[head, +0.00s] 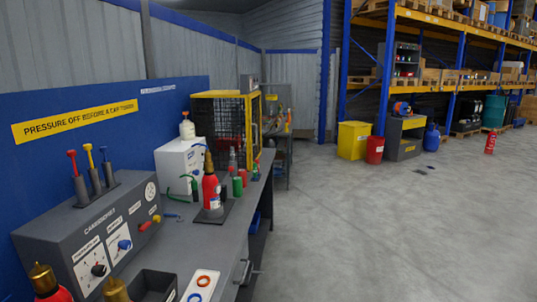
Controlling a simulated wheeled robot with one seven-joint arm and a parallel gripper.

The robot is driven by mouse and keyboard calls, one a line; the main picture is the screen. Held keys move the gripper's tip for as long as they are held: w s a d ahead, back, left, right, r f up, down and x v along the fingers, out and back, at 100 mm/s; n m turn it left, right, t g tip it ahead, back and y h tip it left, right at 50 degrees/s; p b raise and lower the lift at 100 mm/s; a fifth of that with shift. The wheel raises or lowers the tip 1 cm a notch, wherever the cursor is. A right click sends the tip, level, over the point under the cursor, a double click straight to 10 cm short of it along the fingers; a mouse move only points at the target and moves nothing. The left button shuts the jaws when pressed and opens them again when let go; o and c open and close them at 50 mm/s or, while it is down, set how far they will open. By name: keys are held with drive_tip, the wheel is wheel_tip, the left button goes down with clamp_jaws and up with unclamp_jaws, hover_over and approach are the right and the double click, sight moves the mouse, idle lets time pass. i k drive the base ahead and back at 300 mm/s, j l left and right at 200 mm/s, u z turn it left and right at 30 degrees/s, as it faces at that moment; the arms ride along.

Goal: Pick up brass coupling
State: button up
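I see several brass-coloured parts on or above the grey workbench (222,262) and cannot tell for sure which is the brass coupling. One brass piece (116,290) stands at the bottom edge, partly cut off by the frame. A brass cap (43,279) tops a red cylinder (52,295) in the bottom left corner, also cut off. Another brass top (208,161) sits on an upright red extinguisher (211,192) that stands on a dark plate farther along the bench. My gripper is not in view.
A grey control box (93,226) with knobs stands against the blue back panel. A dark tray (153,286) and a white plate with rings (201,286) lie near the front. A white box (181,168) and yellow cage (226,122) stand behind.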

sight(207, 154)
drive_tip(key=i+l, duration=0.15)
drive_tip(key=i, duration=0.3)
drive_tip(key=i+l, duration=0.2)
drive_tip(key=i, duration=0.25)
drive_tip(key=i+l, duration=0.15)
drive_tip(key=i, duration=0.3)
drive_tip(key=i+l, duration=0.15)
drive_tip(key=i, duration=0.25)
drive_tip(key=i+u, duration=0.45)
drive_tip(key=i+l+u, duration=0.15)
drive_tip(key=u, duration=0.3)
drive_tip(key=i+l+u, duration=0.45)
drive_tip(key=k+j, duration=0.05)
drive_tip(key=j, duration=0.05)
